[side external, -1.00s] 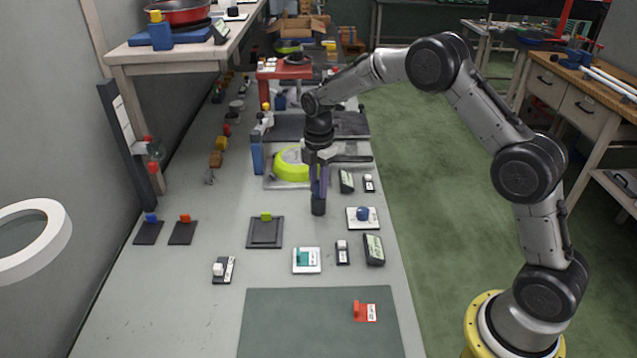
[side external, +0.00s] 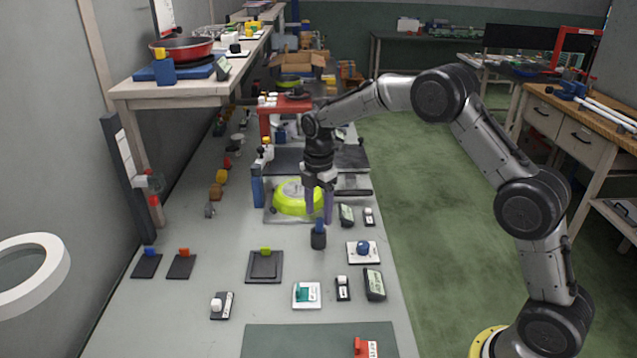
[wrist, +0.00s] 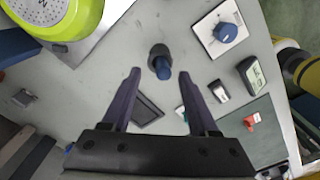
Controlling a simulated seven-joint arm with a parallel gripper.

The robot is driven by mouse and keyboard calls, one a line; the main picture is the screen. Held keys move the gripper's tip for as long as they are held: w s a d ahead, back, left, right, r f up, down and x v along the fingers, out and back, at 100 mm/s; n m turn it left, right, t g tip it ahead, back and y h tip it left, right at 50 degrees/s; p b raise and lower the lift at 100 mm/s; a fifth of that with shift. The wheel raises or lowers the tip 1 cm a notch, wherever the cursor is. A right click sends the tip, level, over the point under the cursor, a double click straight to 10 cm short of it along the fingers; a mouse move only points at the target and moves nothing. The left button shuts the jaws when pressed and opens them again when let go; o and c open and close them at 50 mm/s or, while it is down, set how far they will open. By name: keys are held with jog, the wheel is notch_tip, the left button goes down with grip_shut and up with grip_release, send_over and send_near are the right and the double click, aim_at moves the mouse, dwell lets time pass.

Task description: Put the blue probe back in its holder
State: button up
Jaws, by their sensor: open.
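The blue probe (side external: 319,226) stands roughly upright in a dark round holder (side external: 318,241) on the grey bench. Its blue end sticks out of the top; the lower part is hidden inside. In the wrist view the probe (wrist: 162,69) and the holder (wrist: 157,50) lie just beyond and between my fingertips. My gripper (side external: 319,215) is open and empty, pointing down, with its two purple-grey fingers spread above and to either side of the probe. The wrist view shows a gap between the fingers (wrist: 159,75) and nothing held.
A lime-green pan (side external: 287,199) lies behind the holder. A white plate with a blue knob (side external: 363,248) is at the right, and a dark square pad (side external: 264,265) at the left. Small meters and switches stand in front. Bare bench surrounds the holder.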

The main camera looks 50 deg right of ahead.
notch_tip(320, 180, up, 10)
jog(key=shift+r, duration=0.15)
dwell(0.4)
jog(key=s+a+r+t, duration=0.15)
jog(key=s+r, duration=0.35)
jog(key=r, duration=0.6)
jog(key=s+a+r+m+t, duration=0.1)
jog(key=s+r+m+t, duration=0.3)
jog(key=s, duration=0.9)
jog(key=s+f+m, duration=0.5)
jog(key=s+m, duration=0.2)
jog(key=s, duration=0.1)
jog(key=s+a+f+m, duration=0.1)
jog(key=s+f+m, duration=0.4)
jog(key=s+m, duration=0.2)
jog(key=shift+s, duration=0.75)
